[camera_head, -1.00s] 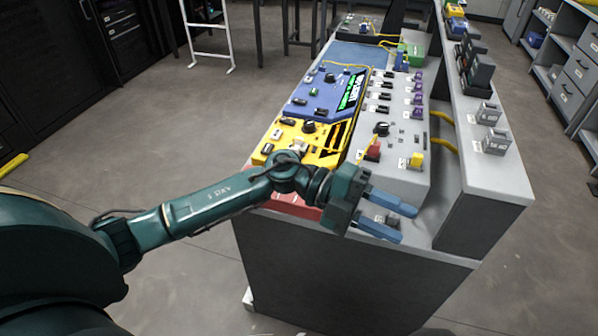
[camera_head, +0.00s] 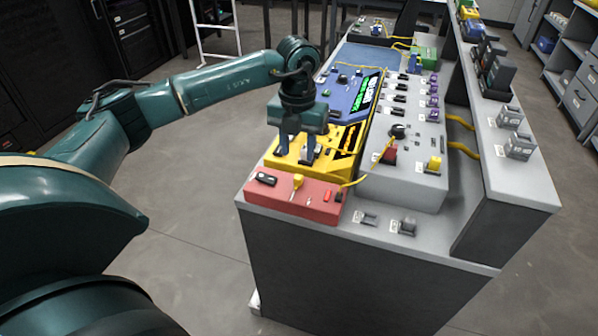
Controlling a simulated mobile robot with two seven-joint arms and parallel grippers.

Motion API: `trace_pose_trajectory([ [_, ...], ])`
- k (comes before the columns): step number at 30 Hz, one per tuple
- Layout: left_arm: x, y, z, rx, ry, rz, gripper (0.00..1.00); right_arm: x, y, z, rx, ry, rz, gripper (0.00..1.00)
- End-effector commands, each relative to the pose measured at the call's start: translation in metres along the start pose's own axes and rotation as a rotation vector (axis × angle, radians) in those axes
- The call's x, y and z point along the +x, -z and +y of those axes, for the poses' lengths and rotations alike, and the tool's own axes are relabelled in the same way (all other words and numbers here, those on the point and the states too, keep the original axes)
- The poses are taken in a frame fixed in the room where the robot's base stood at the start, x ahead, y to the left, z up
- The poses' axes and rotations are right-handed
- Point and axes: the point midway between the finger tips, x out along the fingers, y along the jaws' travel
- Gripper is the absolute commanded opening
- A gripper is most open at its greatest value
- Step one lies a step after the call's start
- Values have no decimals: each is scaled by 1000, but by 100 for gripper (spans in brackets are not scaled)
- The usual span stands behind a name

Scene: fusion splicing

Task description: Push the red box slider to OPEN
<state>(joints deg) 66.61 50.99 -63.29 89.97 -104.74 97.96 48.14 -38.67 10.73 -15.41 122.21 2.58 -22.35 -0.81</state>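The red box (camera_head: 292,201) sits at the near left corner of the bench top. On its top are a black slider-like part (camera_head: 266,179) at the left, a yellow piece (camera_head: 297,182) in the middle, and a small red part (camera_head: 326,196) at the right. Which part is the slider and where it stands is too small to tell. My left gripper (camera_head: 298,153) points down over the yellow box (camera_head: 283,164), behind the red box. Its two blue-grey fingers are apart, with nothing seen held between them. My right gripper is not in view.
A grey box (camera_head: 417,160) with switches stands right of the yellow box. A yellow cable (camera_head: 371,166) runs from it to the red box. A blue box (camera_head: 355,95) lies behind. Small grey blocks (camera_head: 407,225) stand on the front edge. A raised shelf (camera_head: 515,185) borders the right.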

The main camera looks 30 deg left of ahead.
Motion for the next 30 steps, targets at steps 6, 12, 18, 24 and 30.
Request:
trace_pose_trajectory([
  [6, 46, 1, 0, 0, 0, 5, 40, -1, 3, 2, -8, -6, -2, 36],
  [12, 71, 0, -1, 2, 2, 3, 40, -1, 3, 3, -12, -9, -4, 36],
  [18, 80, 0, -1, 2, 2, 1, 40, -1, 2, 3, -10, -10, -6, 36],
  [24, 80, 0, -1, 2, 2, 1, 40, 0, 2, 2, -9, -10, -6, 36],
  [30, 79, 0, -1, 2, 3, 1, 24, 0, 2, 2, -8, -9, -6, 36],
])
